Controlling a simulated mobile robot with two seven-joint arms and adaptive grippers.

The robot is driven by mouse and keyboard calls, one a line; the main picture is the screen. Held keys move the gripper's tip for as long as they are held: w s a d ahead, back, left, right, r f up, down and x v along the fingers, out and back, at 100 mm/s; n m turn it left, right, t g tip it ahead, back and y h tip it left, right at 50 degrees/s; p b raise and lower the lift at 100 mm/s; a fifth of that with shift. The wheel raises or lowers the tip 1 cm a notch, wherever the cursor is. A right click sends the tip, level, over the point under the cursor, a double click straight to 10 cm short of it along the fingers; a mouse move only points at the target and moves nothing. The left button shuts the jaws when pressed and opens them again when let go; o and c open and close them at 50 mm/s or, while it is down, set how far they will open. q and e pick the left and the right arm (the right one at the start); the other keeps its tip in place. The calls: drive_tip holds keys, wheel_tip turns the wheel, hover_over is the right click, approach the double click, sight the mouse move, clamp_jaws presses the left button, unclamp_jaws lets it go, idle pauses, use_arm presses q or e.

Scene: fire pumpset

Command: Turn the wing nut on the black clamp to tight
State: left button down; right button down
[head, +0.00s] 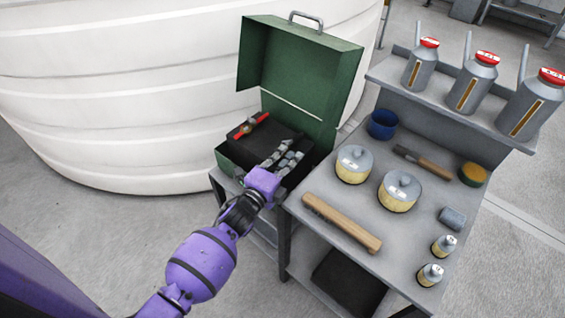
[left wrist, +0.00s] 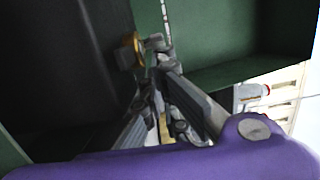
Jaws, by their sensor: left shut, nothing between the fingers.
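An open green toolbox (head: 315,125) stands left of the workbench, with a black block or insert (head: 228,152) inside it. A red piece with a brass-coloured part (head: 249,126) lies on the black surface. My left gripper (head: 290,150) reaches into the box, right of the red piece and apart from it. In the left wrist view its fingers (left wrist: 158,75) are shut and empty, beside a small brass-coloured and grey metal part (left wrist: 132,52). I cannot tell whether they touch it, or whether it is the wing nut. I cannot make out the clamp. My right gripper is not in view.
The grey workbench (head: 325,240) holds two lidded pots (head: 354,165) (head: 399,192), a wooden-handled brush (head: 423,163), a wooden bar (head: 341,222) and a blue cup (head: 382,124). Red-capped cans (head: 477,82) line its shelf. The toolbox lid stands up behind my gripper. A white tank (head: 120,100) is behind.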

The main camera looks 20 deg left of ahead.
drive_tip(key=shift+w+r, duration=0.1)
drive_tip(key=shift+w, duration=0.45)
